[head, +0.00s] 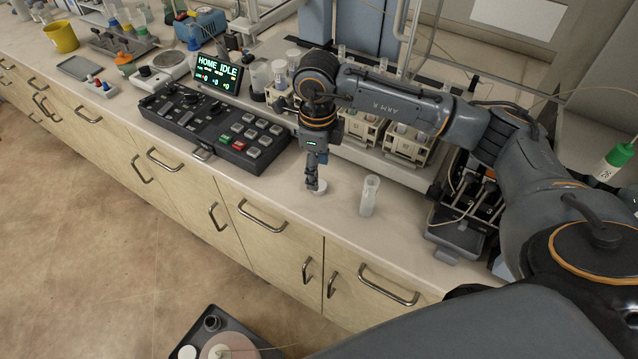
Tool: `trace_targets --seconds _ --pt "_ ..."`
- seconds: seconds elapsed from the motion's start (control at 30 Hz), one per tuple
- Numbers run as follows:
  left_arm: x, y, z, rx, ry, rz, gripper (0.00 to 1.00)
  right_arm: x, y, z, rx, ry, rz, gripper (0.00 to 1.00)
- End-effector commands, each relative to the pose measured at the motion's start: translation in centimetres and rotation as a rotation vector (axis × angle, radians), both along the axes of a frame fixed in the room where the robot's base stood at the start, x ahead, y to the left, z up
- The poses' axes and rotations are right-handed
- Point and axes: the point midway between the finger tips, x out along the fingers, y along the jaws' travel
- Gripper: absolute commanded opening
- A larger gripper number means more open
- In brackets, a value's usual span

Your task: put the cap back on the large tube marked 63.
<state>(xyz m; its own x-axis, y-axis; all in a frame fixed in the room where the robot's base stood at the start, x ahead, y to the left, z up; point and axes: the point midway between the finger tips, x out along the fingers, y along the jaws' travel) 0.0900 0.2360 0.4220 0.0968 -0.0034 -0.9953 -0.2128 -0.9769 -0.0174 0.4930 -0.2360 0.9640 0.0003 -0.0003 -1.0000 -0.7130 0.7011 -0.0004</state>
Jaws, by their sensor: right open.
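A large translucent tube (369,196) stands upright and uncapped on the bench near its front edge. No number can be read on it from here. A white round cap (320,187) lies on the bench to the left of the tube. My right gripper (314,186) points straight down, with its fingertips right at the cap. It is open, and the fingers partly hide the cap; whether they touch it cannot be told. My left gripper is not in view.
A control panel (215,122) with buttons and a lit "HOME IDLE" display (218,72) sit left of my gripper. Racks of tubes (405,145) stand behind the tube. A dark device (458,235) is to its right. The bench front between panel and tube is mostly clear.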

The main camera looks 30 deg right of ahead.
Motion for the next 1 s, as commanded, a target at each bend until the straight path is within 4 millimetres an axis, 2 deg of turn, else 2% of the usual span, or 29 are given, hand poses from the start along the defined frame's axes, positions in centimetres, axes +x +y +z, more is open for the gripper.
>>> trace_targets --seconds 0.27,0.43,0.6,0.97,1.0 --pt "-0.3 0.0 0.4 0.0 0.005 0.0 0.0 0.1 0.0 -0.5 -0.001 0.004 -0.001 0.6" --pt "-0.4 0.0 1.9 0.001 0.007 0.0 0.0 0.5 -0.3 -2.8 0.0 0.006 -0.002 0.6" --pt "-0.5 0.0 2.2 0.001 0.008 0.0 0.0 0.5 -0.3 -4.9 -0.001 0.002 0.0 0.6" --pt "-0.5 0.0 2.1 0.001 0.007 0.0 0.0 0.5 -0.3 -5.2 0.0 0.0 0.0 0.6" --pt "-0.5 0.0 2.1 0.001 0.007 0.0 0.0 0.5 -0.3 -5.2 0.0 0.0 0.0 0.56"
